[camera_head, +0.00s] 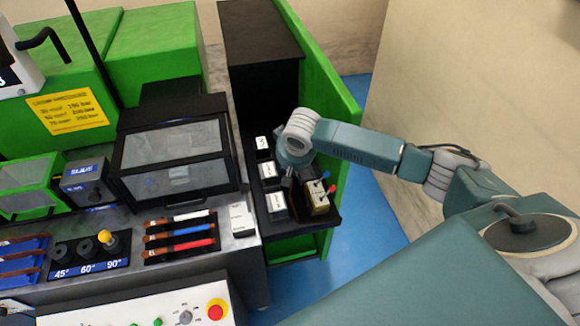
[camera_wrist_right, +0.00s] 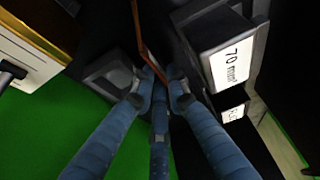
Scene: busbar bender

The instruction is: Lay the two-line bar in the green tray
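My right gripper (camera_wrist_right: 158,88) has its fingers drawn close together around a thin copper-coloured bar (camera_wrist_right: 140,30). The bar has a bend and runs up out of the right wrist view; I cannot make out any lines on it. In the head view my right arm reaches to the black shelf, and its gripper (camera_head: 292,176) is mostly hidden behind the wrist, among labelled blocks. I cannot make out a green tray with certainty. My left gripper is not in view.
Black blocks with white labels (camera_head: 277,203) stand on the shelf; one reads "70 mm²" in the right wrist view (camera_wrist_right: 232,58). A beige box (camera_head: 318,197) with red and blue knobs stands close by. A green panel (camera_head: 325,95) borders the shelf. Rows with white, blue and red strips (camera_head: 180,237) lie left.

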